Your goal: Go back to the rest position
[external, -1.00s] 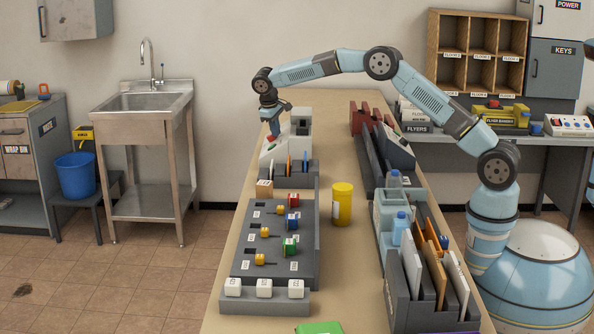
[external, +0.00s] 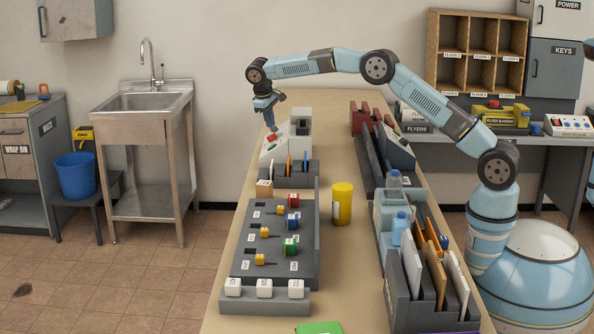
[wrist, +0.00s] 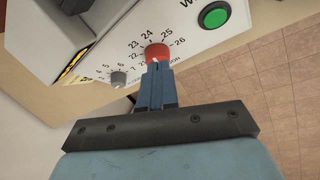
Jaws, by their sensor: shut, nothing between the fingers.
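My gripper (external: 271,127) hangs at the far left end of the table, just above the white machine (external: 276,150), with its fingers pointing down. In the wrist view my gripper (wrist: 156,68) is shut with its fingers together and nothing held. Its fingertips are in front of the red knob (wrist: 157,52), which has numbers around it. Whether the tips touch the knob cannot be told. A smaller grey knob (wrist: 118,80) and a green button (wrist: 213,15) are on the same panel.
The table (external: 340,260) carries a panel of coloured blocks (external: 272,255), a yellow canister (external: 342,204) and a rack of envelopes (external: 430,285). A row of upright dividers (external: 375,160) stands along the right side. The space above the table is mostly clear.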

